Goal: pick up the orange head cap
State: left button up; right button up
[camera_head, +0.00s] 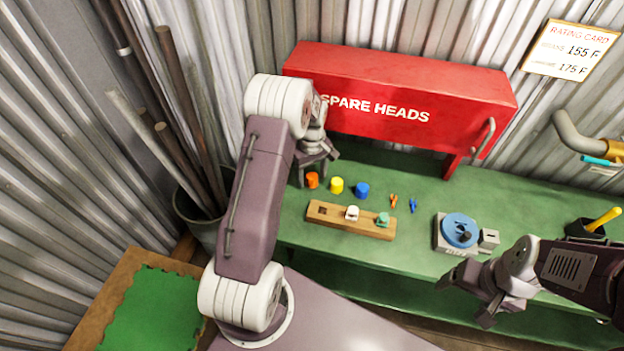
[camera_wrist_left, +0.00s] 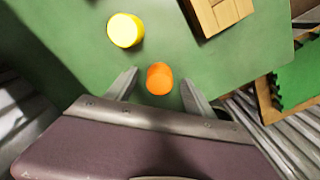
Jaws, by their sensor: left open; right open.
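The orange head cap (camera_head: 312,180) stands on the green bench, at the left end of a row of caps. In the left wrist view the orange head cap (camera_wrist_left: 160,78) lies between the two fingers of my left gripper (camera_wrist_left: 158,88), with a gap on each side. My left gripper (camera_head: 316,172) is open above and around the cap in the head view; one finger partly crosses in front of the bench beside it. My right gripper (camera_head: 466,297) is open and empty in front of the bench at the lower right.
A yellow cap (camera_head: 336,186) and a blue cap (camera_head: 362,190) stand close to the right of the orange one. A wooden block (camera_head: 335,216) holds a white and a teal piece. The red spare heads cabinet (camera_head: 400,95) hangs behind. A blue round device (camera_head: 460,231) stands farther right.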

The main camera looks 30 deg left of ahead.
pick_arm(q)
jog(key=shift+f, duration=0.55)
jog(key=c, duration=1.3)
jog(key=shift+c, duration=0.2)
jog(key=shift+r, duration=0.1)
grip_shut()
notch_tip(320, 180, up, 28)
jog(key=p, duration=0.3)
jog(key=shift+p, duration=0.3)
